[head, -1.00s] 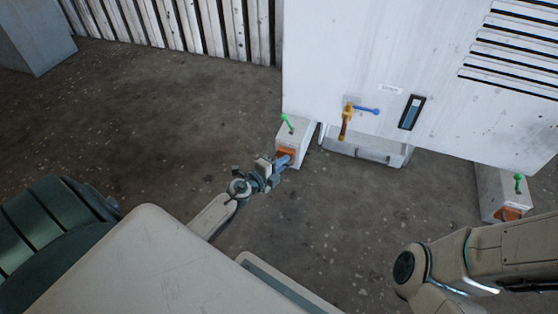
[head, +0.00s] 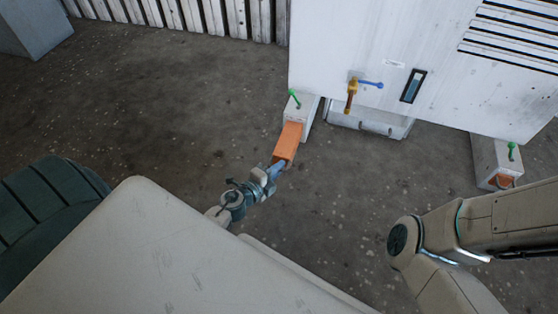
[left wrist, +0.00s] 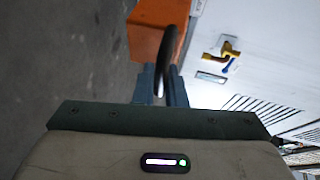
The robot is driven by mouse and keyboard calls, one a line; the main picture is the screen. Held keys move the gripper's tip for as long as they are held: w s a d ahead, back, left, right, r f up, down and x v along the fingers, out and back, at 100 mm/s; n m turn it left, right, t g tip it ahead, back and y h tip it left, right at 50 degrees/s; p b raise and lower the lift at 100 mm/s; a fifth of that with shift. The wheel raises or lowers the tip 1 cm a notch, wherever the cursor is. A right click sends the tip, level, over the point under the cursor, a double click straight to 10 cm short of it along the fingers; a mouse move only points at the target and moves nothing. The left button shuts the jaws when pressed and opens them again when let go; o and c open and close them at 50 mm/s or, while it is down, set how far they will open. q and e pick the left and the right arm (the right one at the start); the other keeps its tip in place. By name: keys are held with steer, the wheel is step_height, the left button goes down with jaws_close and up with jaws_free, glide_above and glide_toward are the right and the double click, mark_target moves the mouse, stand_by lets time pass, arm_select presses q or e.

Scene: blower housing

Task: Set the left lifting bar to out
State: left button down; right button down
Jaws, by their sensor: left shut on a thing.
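The left lifting bar (head: 287,142) is an orange bar that sticks out of a white foot block (head: 305,113) at the housing's left corner. A green lever (head: 294,98) stands on top of that block. My left gripper (head: 275,170) is shut at the bar's outer end. In the left wrist view the orange bar (left wrist: 153,30) has a dark curved handle (left wrist: 170,55), and the gripper's blue fingers (left wrist: 160,85) close around it. My right arm shows at lower right in the head view, but its gripper is out of view.
The white housing (head: 340,50) carries a yellow valve (head: 351,95) with a blue handle and a dark gauge window (head: 413,86). A grey tray (head: 370,122) sits below it. A second foot block (head: 492,160) stands at right.

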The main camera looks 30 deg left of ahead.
arm_select(q)
steer(key=shift+s+d+f, duration=0.1)
steer(key=shift+s, duration=0.15)
steer(key=c, duration=1.5)
jaws_free()
steer(key=b+v, duration=0.4)
steer(key=v, duration=0.7)
steer(key=shift+w, duration=0.1)
